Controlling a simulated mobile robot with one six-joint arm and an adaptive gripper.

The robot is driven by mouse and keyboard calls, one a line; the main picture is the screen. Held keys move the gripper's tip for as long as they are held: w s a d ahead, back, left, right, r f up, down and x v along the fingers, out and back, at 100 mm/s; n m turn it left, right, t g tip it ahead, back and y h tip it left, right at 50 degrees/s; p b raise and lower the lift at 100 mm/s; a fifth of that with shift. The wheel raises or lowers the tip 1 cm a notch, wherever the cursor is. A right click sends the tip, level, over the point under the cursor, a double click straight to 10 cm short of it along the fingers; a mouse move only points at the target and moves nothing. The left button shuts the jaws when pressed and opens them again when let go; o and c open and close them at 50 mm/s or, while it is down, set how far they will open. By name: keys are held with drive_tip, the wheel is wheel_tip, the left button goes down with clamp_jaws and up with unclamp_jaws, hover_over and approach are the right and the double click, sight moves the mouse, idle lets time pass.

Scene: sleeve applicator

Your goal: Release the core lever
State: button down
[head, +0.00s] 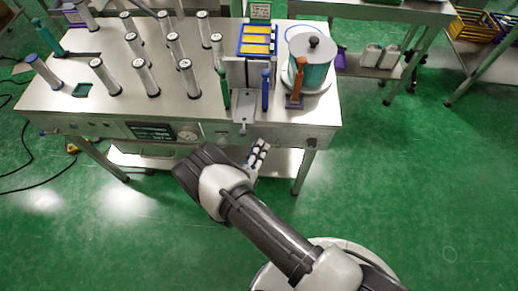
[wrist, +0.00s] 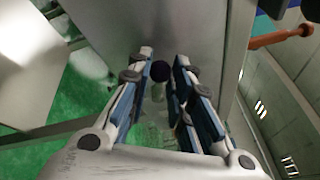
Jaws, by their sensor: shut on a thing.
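The core lever appears as a dark round knob (wrist: 158,70) in the wrist view, between my fingertips, against the grey metal front of the machine. Its stem is hard to make out. My gripper (wrist: 160,75) is closed around it with its blue-padded fingers on either side. In the head view my gripper (head: 259,152) is at the front edge of the machine table, just below the panel, and the knob is hidden there by the fingers.
The steel table (head: 60,95) carries several upright cylinders. Green (head: 224,88), blue (head: 265,92) and orange-brown (head: 298,82) handles stand above my gripper, near a lidded pot (head: 318,72). A panel with a display (head: 152,132) faces me. The green floor at right is clear.

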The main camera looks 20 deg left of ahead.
wheel_tip(320, 180, down, 2)
drive_tip(key=n+t, duration=0.1)
drive_tip(key=n, duration=0.2)
drive_tip(key=shift+f+n, duration=0.1)
drive_tip(key=shift+n, duration=0.2)
drive_tip(key=c, duration=1.4)
unclamp_jaws()
drive_tip(key=shift+s+a+y, duration=0.1)
drive_tip(key=shift+s+y, duration=0.05)
drive_tip(key=shift+y, duration=0.15)
drive_tip(key=s, duration=0.4)
drive_tip(key=s+a+f, duration=0.1)
drive_tip(key=s, duration=0.6)
drive_tip(key=shift+s+a+f, duration=0.15)
drive_tip(key=shift+s+f, duration=0.05)
drive_tip(key=shift+s, duration=0.1)
